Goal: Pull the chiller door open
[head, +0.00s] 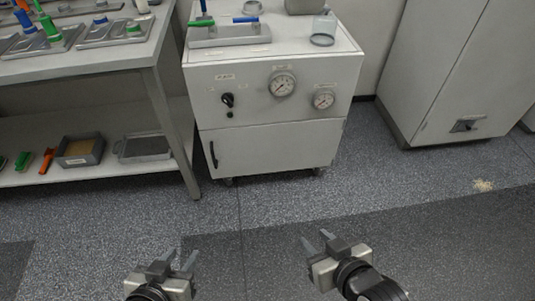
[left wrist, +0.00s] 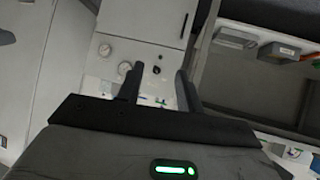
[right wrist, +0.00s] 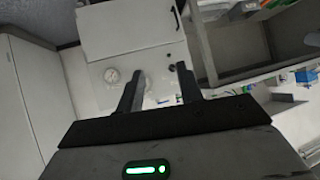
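The chiller is a white cabinet on casters (head: 270,100) in the middle of the head view. Its lower door (head: 275,148) looks shut, with a dark vertical handle (head: 213,154) at the door's left edge. The handle also shows in the left wrist view (left wrist: 184,26) and the right wrist view (right wrist: 176,18). My left gripper (head: 181,256) is open and empty, low in front of the chiller and well apart from it. My right gripper (head: 315,239) is also open and empty, to the right and apart from the door.
A workbench (head: 168,150) with trays and a lower shelf stands close to the chiller's left side. A tall pale cabinet (head: 440,75) stands at the right. A tray (head: 230,41) and a clear bottle (head: 325,30) rest on the chiller top.

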